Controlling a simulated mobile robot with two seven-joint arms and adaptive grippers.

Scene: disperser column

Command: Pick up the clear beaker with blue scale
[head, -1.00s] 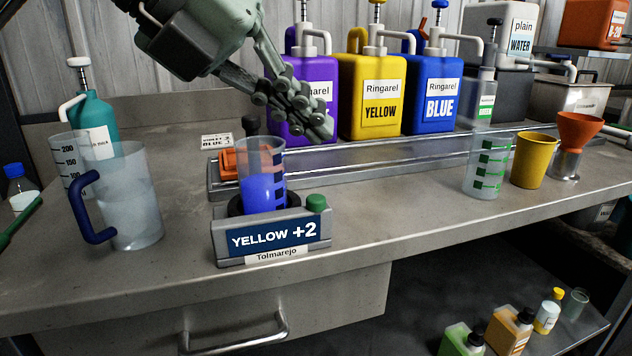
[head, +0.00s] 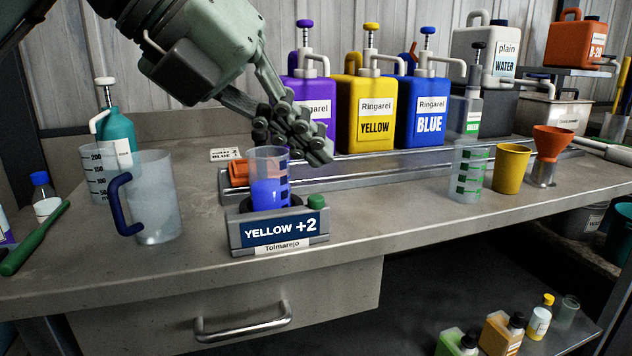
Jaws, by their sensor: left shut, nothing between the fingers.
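The clear beaker with blue scale (head: 269,168) stands upright on the small dispenser with the "YELLOW +2" sign (head: 279,231). Blue liquid fills its lower part, and dark blue marks run up its right side. My left gripper (head: 318,150) comes in from the upper left. Its fingers are shut and empty, at the beaker's rim and just to its right in the picture. I cannot tell whether they touch the rim or how far behind or in front they are. My right gripper is not in view.
A clear jug with a blue handle (head: 156,200) and another clear beaker (head: 97,172) stand left. Purple, yellow (head: 375,115) and blue pump bottles stand behind a metal rail. A green-scale beaker (head: 470,175) and yellow cup (head: 511,170) stand right. The counter between is clear.

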